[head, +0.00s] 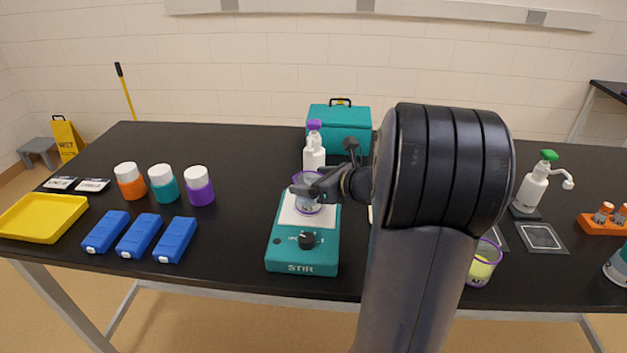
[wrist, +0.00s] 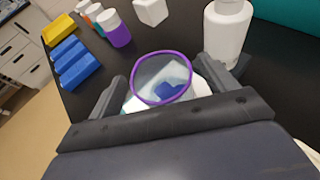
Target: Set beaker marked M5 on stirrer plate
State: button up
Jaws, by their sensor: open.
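A clear beaker (head: 308,207) with a purple rim stands on the white top of the teal stirrer plate (head: 303,257), which is marked STIR. Its marking is too small to read. In the wrist view the beaker (wrist: 162,78) appears between my two fingers, with a blue patch showing through it. My gripper (head: 307,189) is open around the beaker, with a gap at each side in the wrist view. A second purple-rimmed beaker (head: 482,268) with yellow-green contents stands at the right, partly hidden by my arm; its label is only partly legible.
A white bottle (head: 314,157) stands just behind the plate, before a teal case (head: 338,128). Blue boxes (head: 141,235), several lidded jars (head: 164,183) and a yellow tray (head: 42,217) are at left. A green-topped pump bottle (head: 532,188) and an orange rack (head: 604,222) are at right.

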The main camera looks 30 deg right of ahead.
jog(key=shift+r, duration=0.1)
jog(key=shift+r, duration=0.2)
jog(key=v, duration=1.2)
jog(key=shift+p, duration=0.35)
jog(key=shift+c, duration=0.2)
dwell(1.0)
